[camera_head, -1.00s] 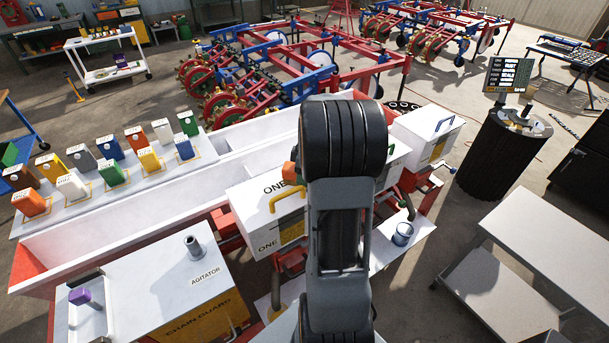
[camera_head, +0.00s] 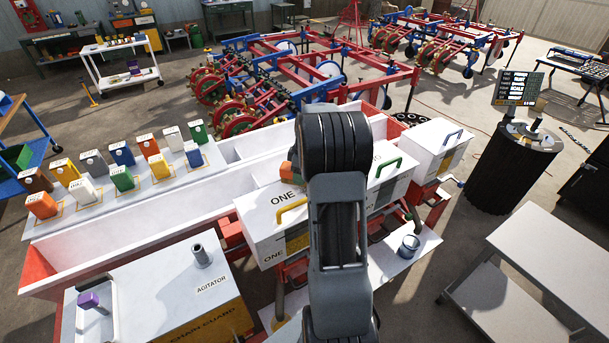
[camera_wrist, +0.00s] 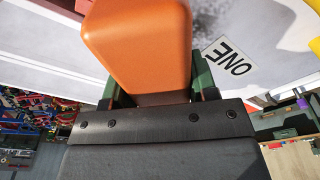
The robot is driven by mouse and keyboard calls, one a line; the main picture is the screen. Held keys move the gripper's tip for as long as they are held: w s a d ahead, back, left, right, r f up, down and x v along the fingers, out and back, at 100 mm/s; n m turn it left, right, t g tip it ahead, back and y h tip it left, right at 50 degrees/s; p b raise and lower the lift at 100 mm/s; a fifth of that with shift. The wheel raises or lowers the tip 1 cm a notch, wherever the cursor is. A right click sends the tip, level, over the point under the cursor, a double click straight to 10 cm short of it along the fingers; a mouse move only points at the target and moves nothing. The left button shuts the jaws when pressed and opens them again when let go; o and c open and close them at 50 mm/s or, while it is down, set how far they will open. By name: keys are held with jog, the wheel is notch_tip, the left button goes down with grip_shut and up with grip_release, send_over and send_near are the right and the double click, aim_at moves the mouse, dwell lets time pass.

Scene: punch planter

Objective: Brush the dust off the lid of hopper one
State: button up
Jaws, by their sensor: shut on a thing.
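Hopper one is a white box with a white lid (camera_head: 258,209), a yellow handle (camera_head: 291,213) and ONE labels. In the wrist view, the lid (camera_wrist: 265,20) shows a dark, speckled dust patch (camera_wrist: 207,14) beside the ONE label (camera_wrist: 229,63). My gripper (camera_wrist: 157,92) is shut on an orange block-shaped piece (camera_wrist: 140,45), held over the lid. Its underside is hidden, so I cannot tell whether it is a brush or touches the lid. A bit of the orange piece (camera_head: 288,168) shows beside my arm in the head view, where my arm hides the gripper.
A blue-grey cup (camera_head: 409,246) sits on the board in front. The agitator post (camera_head: 201,256) rises at front left. Several coloured containers (camera_head: 122,178) stand behind the trough.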

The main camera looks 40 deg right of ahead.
jog(key=shift+s+d+f, duration=0.15)
jog(key=shift+d+f, duration=0.05)
jog(key=shift+d, duration=0.65)
jog(key=shift+s+a+b, duration=0.15)
jog(key=shift+s+b, duration=0.4)
jog(key=shift+s, duration=0.8)
jog(key=shift+s+a+b, duration=0.15)
jog(key=shift+s+b, duration=0.4)
jog(key=shift+s, duration=0.8)
jog(key=shift+s+a+r, duration=0.15)
jog(key=shift+s, duration=0.8)
jog(key=shift+r, duration=0.15)
jog(key=shift+r+p, duration=1.95)
jog(key=shift+r, duration=1)
notch_tip(320, 180, up, 3)
jog(key=shift+p, duration=1.05)
